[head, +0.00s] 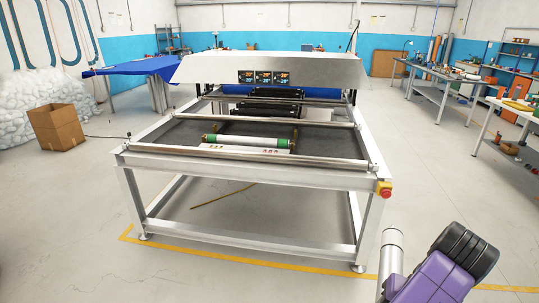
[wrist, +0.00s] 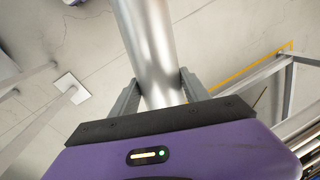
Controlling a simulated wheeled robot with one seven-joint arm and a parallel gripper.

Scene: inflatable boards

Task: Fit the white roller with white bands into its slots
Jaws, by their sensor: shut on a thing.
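My gripper (wrist: 159,82) is shut on a pale silvery-white roller (wrist: 148,35), with one finger on each side of it. In the head view the upper end of this roller (head: 391,248) stands up at the lower right, beside my purple wrist. It is held clear of the machine, in front of its right corner. Its white bands cannot be made out, and its lower part is hidden. The large white-framed machine (head: 250,170) stands ahead. A roller with green bands (head: 247,141) lies across its bed. The slots are too small to tell apart.
A red emergency button (head: 384,189) sticks out at the machine's front right corner. Cluttered workbenches (head: 448,90) stand at the right. A cardboard box (head: 56,126) is on the floor at the left. The floor in front of the machine is open, with a yellow line (head: 270,263).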

